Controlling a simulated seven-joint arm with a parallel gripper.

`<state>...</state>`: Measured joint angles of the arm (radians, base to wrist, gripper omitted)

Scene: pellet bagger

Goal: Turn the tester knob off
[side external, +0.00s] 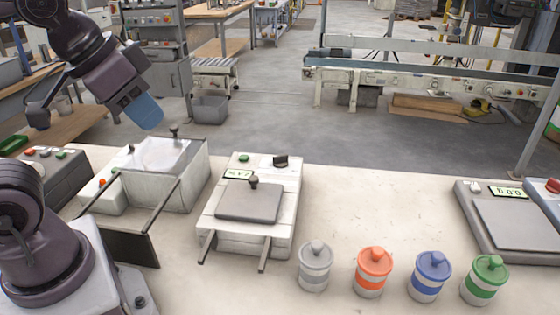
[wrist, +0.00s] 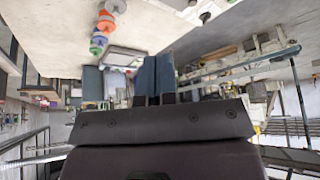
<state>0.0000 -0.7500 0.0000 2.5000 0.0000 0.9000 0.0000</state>
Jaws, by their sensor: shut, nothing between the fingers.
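A white device (side external: 223,236) with a grey lid plate (side external: 250,203), which appears to be the tester, stands mid-table in the side external view. At its back right corner is a black knob (side external: 281,161) on a pale plate; its exact setting is too small to read. A green button (side external: 244,157) and a small display (side external: 239,174) with digits are beside it. My gripper (side external: 150,118) is shut and empty, with blue fingers, in the air up and left of the device, above and behind the clear-topped bin. The shut fingers also show in the wrist view (wrist: 156,76).
A clear-topped bin (side external: 185,185) with upright knobs stands left of the tester. A control box (side external: 60,185) is further left. Several lidded jars, one orange (side external: 373,272), line the front right. A scale (side external: 520,225) is at the right. The table right of the tester is clear.

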